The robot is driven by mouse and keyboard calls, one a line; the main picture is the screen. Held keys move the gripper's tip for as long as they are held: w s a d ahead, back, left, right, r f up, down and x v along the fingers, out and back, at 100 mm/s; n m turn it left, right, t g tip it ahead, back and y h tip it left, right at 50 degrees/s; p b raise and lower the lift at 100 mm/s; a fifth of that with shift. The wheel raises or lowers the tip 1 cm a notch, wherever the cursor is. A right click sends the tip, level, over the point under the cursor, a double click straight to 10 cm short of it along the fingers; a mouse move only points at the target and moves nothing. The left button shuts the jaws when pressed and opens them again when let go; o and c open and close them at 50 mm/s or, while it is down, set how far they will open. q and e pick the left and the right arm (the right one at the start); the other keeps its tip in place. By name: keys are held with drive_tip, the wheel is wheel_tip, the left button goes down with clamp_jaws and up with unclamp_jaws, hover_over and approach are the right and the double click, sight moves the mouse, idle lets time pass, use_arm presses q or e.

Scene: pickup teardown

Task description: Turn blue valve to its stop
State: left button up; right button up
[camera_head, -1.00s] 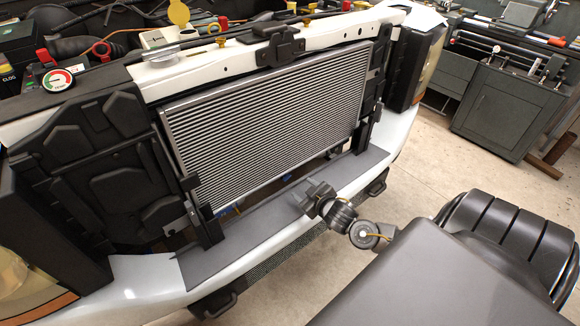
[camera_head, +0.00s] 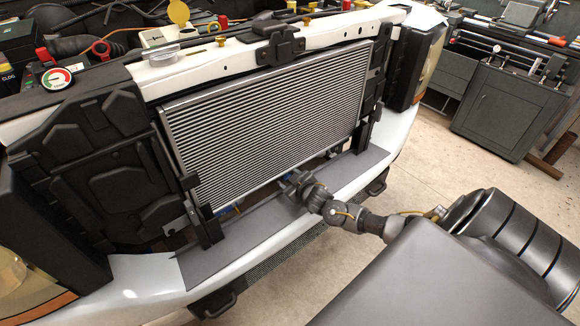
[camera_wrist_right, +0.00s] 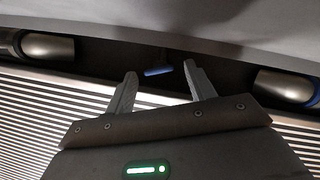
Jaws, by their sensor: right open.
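The blue valve (camera_wrist_right: 158,71) shows in the right wrist view as a small blue bar-shaped handle on a thin dark stem, in a dark gap. My right gripper (camera_wrist_right: 160,70) is open, and the handle appears between its two fingertips in the picture. I cannot tell whether the fingers touch it or how far beyond them it lies. In the head view my right gripper (camera_head: 287,182) is at the lower edge of the radiator (camera_head: 270,115), just above the bumper ledge; the valve handle cannot be made out there. My left gripper is out of view.
Metal pipe ends flank the gap, at left (camera_wrist_right: 45,46) and right (camera_wrist_right: 285,87); the right one has a blue part beside it. The grey bumper ledge (camera_head: 235,240) lies below the radiator. Open floor (camera_head: 480,165) lies to the right.

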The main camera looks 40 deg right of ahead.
drive_tip(key=shift+c, duration=0.2)
drive_tip(key=c, duration=0.9)
drive_tip(key=shift+d+r+m+y+p, duration=0.25)
drive_tip(key=shift+m+y+p, duration=0.3)
drive_tip(key=shift+p, duration=0.2)
drive_tip(key=shift+c, duration=0.2)
drive_tip(key=shift+m, duration=0.45)
drive_tip(key=shift+f+m+y+p, duration=0.2)
drive_tip(key=shift+m+y+p, duration=0.15)
drive_tip(key=shift+m+y, duration=0.2)
drive_tip(key=o, duration=1)
